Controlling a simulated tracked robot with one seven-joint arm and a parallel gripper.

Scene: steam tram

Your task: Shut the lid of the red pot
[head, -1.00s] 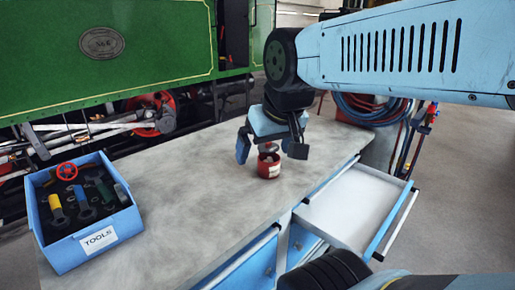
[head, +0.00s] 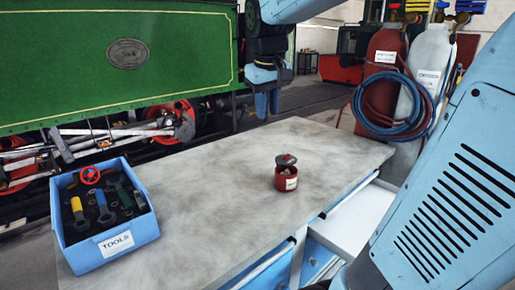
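The small red pot (head: 287,182) stands upright on the grey worktop, right of its middle, with a white label on its front. Its dark lid (head: 286,159) shows above the rim and looks raised, with something grey visible between lid and rim; its exact angle is too small to tell. My gripper (head: 267,105) hangs above the far side of the worktop, up and left of the pot in the picture and clear of it. Its fingers point down and are seen nearly edge-on, so the gap between them is unclear. I see nothing held.
A blue tool box (head: 122,243) stands at the worktop's left end. An open drawer (head: 352,222) juts out at the right front. Gas cylinders (head: 384,75) with coiled hoses stand behind right. The grey worktop (head: 205,200) is bare around the pot.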

